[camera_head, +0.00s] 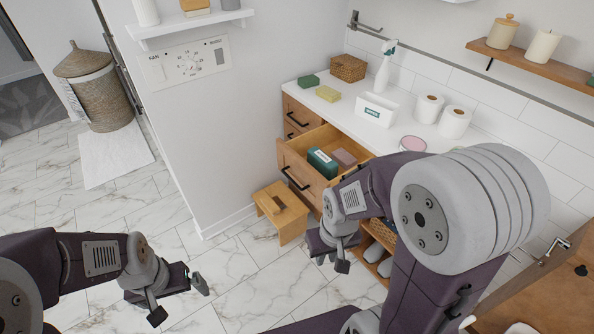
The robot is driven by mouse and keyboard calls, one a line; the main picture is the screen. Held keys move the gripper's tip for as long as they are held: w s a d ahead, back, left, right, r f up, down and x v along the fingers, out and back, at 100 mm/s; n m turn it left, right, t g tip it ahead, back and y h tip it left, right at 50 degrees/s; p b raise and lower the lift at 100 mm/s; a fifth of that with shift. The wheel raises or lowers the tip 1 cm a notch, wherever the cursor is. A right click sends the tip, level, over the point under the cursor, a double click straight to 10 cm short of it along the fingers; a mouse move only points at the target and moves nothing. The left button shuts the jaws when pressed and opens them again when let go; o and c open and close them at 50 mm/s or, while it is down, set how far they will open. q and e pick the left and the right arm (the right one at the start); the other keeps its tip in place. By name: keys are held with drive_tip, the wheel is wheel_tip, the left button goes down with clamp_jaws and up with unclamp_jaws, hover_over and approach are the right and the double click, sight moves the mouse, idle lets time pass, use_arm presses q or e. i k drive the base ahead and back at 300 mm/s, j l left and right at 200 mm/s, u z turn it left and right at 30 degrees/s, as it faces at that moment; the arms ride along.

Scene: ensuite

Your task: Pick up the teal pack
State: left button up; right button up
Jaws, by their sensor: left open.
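The teal pack (322,162) is a dark teal box with a white label. It lies in the open top drawer (296,167) of the wooden cabinet, beside a brownish-pink box (343,158). My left gripper (179,300) is open and empty over the floor at the lower left, well away from the drawer. My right gripper (332,262) is in front of the cabinet, below and nearer than the drawer and apart from the pack. I cannot tell how far its fingers are open. My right arm hides part of the cabinet and the drawer's right side.
A wooden step stool (281,212) stands below the drawer. The white counter (341,113) holds a green block (308,81), a yellow block (328,93), a wicker basket (348,67), a spray bottle (384,70), a white box (376,109) and paper rolls (454,122).

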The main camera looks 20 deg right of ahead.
sight(328, 167)
drive_tip(key=i+l+u, duration=0.15)
drive_tip(key=i+l, duration=0.15)
drive_tip(key=i+l+u, duration=0.1)
drive_tip(key=i+l, duration=0.2)
drive_tip(key=i+l+u, duration=0.15)
drive_tip(key=l, duration=0.3)
drive_tip(key=i+l+u, duration=0.1)
drive_tip(key=i+l, duration=0.25)
drive_tip(key=l, duration=0.1)
